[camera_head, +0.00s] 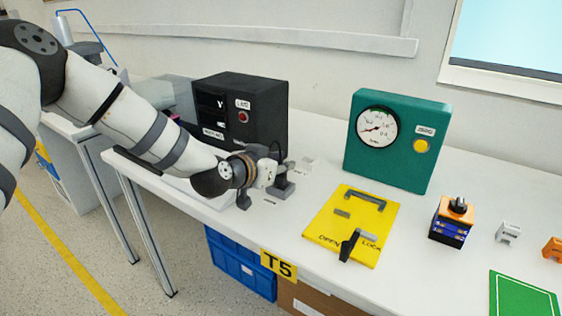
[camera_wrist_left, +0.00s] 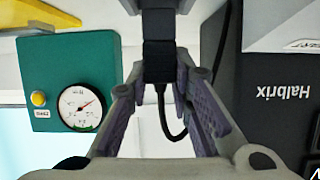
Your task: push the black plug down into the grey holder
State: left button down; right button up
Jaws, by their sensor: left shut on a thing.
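My left gripper (camera_head: 272,176) is at the near side of the black box on the white table. In the left wrist view its two purple-padded fingers (camera_wrist_left: 160,84) close on the black plug (camera_wrist_left: 158,62), from which a black cable loops down. A dark grey block (camera_head: 284,188), which looks like the grey holder, stands beside the fingertips. In the wrist view a grey edge (camera_wrist_left: 158,5) shows at the top, beyond the plug. The gripper hides most of the plug in the head view, and I cannot tell how deep it sits. My right gripper is not in view.
The black box (camera_head: 262,98) stands close behind my gripper. To the right are a yellow panel (camera_head: 330,215) with a black handle, a green gauge box (camera_head: 410,165), an orange-and-blue switch block (camera_head: 449,222) and a green mat (camera_head: 522,298). Blue crates (camera_head: 238,268) sit below the table.

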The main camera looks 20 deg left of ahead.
pick_arm(q)
jog(key=shift+f, duration=1.2)
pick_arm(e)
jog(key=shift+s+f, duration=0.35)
pick_arm(q)
jog(key=c, duration=1.3)
grip_release()
jog(key=shift+c, duration=0.2)
jog(key=shift+s, duration=0.1)
jog(key=v, duration=1.2)
